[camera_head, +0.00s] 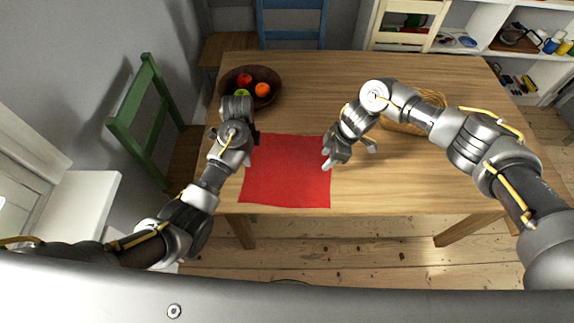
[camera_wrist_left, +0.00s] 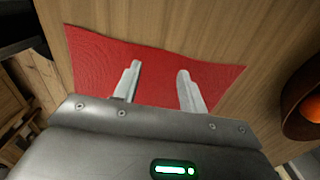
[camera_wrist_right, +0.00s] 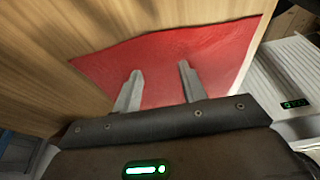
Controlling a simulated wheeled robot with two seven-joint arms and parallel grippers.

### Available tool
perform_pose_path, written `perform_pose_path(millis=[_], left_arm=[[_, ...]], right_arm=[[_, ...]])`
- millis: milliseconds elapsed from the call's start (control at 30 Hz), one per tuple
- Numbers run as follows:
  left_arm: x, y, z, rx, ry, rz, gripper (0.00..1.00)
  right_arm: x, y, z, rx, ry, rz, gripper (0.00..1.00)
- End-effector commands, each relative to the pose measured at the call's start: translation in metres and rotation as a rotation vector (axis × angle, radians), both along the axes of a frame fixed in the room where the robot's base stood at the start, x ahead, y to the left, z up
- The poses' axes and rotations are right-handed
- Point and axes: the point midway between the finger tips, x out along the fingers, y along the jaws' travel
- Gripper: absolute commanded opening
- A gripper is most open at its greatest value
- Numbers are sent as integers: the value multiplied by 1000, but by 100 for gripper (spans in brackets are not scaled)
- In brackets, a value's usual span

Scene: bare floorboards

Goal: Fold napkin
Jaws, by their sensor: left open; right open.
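A red napkin (camera_head: 288,172) lies flat and spread out on the wooden table, near its front edge. My left gripper (camera_head: 250,138) is open at the napkin's far left corner. In the left wrist view the napkin (camera_wrist_left: 150,62) shows behind and between its two fingers (camera_wrist_left: 158,82). My right gripper (camera_head: 345,157) is open by the napkin's right edge. In the right wrist view the napkin (camera_wrist_right: 205,50) lies beyond its fingers (camera_wrist_right: 158,80). Both grippers are empty. I cannot tell whether the fingers touch the cloth.
A dark bowl of fruit (camera_head: 268,76) stands at the table's back left, close to my left gripper. A wicker basket (camera_head: 432,97) stands behind my right arm. A green chair (camera_head: 148,115) stands at the left.

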Motion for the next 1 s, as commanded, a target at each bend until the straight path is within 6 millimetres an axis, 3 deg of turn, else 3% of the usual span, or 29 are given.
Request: perform_pose_path(millis=[100,300,767,1000], left_arm=[[0,-2,-17,-1,3,-1,42],[0,-2,-32,0,1,-4,42],[0,-2,-39,0,0,-4,42],[0,-2,-38,0,0,-5,27]], right_arm=[[0,-2,-17,-1,1,-4,42],[0,-3,-32,-1,-2,-5,42],[0,-3,-39,-1,-2,-5,42],[0,-3,-38,-1,-2,-5,27]])
